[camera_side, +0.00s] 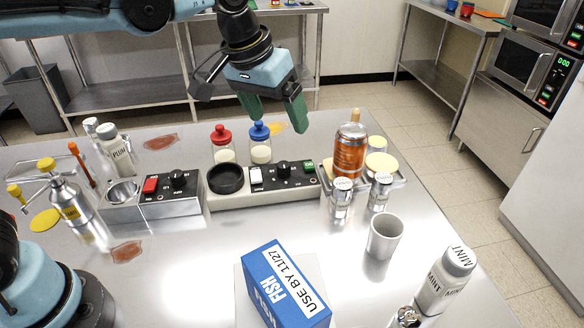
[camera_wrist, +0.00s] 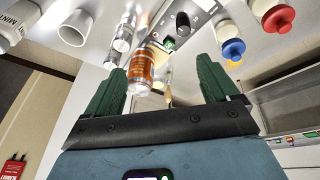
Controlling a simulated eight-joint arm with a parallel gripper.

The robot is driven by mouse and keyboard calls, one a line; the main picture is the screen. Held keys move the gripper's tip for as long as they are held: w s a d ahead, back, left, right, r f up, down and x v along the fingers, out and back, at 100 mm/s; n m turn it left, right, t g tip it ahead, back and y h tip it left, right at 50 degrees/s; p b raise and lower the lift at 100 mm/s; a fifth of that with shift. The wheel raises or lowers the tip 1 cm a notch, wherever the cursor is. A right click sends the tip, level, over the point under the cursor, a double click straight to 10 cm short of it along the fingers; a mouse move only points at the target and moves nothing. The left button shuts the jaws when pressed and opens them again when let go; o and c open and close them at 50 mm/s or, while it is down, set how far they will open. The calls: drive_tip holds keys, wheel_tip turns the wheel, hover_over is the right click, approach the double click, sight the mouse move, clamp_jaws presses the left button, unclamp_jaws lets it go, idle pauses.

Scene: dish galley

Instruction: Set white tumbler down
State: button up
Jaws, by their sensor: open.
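The white tumbler (camera_side: 384,236) stands upright on the steel table, right of centre in the side view. It also shows at the upper left of the wrist view (camera_wrist: 75,27). My gripper (camera_side: 275,122) has green fingers and hangs above the back of the table, behind and to the left of the tumbler. It is open, with its two fingers apart and nothing between them, as the wrist view (camera_wrist: 160,85) also shows. The tumbler and the gripper are well apart.
An orange can (camera_side: 350,151) stands on a tray behind the tumbler. Small shakers (camera_side: 341,198) stand near it. A MINT bottle (camera_side: 446,279) is at the front right, and a blue FISH box (camera_side: 285,285) at the front. Red-lidded (camera_side: 222,145) and blue-lidded (camera_side: 260,143) jars are near my gripper.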

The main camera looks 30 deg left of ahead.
drive_tip(key=s+a+f+t+y, duration=0.1)
drive_tip(key=s+a+f+t, duration=0.2)
drive_tip(key=s+a+f, duration=0.3)
drive_tip(key=s+a, duration=0.5)
drive_tip(key=a, duration=0.2)
drive_tip(key=shift+s+f+t, duration=0.25)
drive_tip(key=shift+f+t, duration=0.05)
drive_tip(key=shift+f, duration=0.05)
